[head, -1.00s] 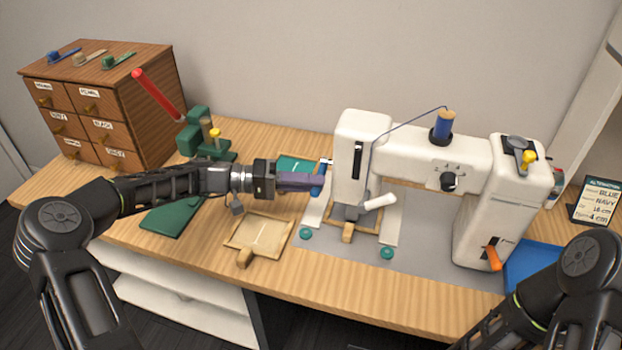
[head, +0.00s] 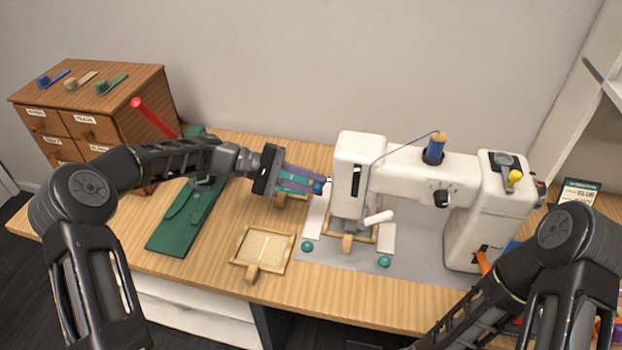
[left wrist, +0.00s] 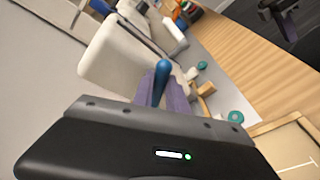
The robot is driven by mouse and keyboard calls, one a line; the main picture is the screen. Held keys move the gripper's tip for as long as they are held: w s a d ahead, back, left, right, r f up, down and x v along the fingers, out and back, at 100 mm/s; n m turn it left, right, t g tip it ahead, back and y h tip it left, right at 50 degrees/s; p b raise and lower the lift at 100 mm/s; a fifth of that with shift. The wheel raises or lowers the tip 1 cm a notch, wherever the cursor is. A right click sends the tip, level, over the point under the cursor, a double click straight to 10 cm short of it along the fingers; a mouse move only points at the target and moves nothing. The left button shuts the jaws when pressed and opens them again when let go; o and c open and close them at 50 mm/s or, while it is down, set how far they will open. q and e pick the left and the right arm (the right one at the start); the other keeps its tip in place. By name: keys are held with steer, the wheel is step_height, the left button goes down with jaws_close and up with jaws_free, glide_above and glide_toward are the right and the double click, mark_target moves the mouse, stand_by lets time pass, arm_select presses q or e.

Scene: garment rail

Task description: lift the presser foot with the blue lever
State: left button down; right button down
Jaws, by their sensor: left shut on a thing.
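The white sewing machine (head: 457,185) stands on the table. The blue lever (head: 318,187) is on the left side of its head; it also shows in the left wrist view (left wrist: 160,82). My left gripper (head: 306,184) is shut on the blue lever, its purple-grey fingers around it beside the machine head. The presser foot area (head: 350,223) is under the head, above a wooden frame; the foot is too small to tell its height. My right arm comes in from the lower right, and its gripper is out of view.
A white handle (head: 379,217) sticks out under the head. A wooden frame (head: 264,249) lies left of the machine. A green folded piece (head: 182,222) and a wooden drawer cabinet (head: 95,120) are further left. Bare table lies in front.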

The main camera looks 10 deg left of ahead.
arm_select(q)
steer(key=shift+w+r+n, duration=0.15)
steer(key=shift+n, duration=0.15)
steer(key=c, duration=1.3)
jaws_free()
steer(key=v, duration=0.2)
steer(key=b+v, duration=0.1)
steer(key=v, duration=0.5)
steer(key=shift+w, duration=0.1)
